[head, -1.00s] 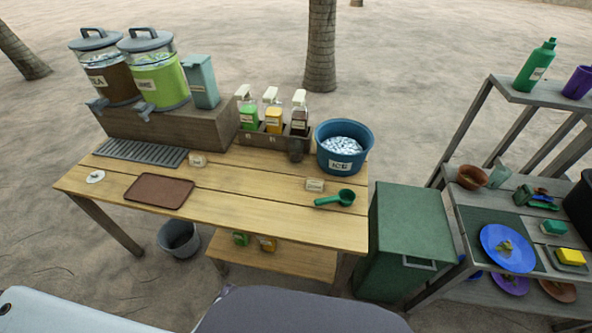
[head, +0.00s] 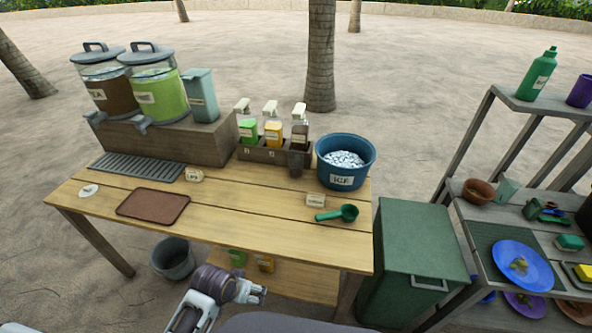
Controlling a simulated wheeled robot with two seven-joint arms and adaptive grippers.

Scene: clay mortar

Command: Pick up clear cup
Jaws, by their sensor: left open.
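A pale greenish see-through cup (head: 507,189) sits on the shelf at the right, beside a brown bowl. I cannot tell which of the two is the clear cup. My left gripper (head: 262,292) is open and empty, in front of the table's front edge, well apart from both cups. My right gripper is not in view.
A blue ice bucket (head: 334,176), a green scoop (head: 338,213) and a brown tray (head: 153,206) are on the table. Two drink dispensers (head: 158,92) stand at the back left. A green bin (head: 420,255) is right of the table. The table's middle is clear.

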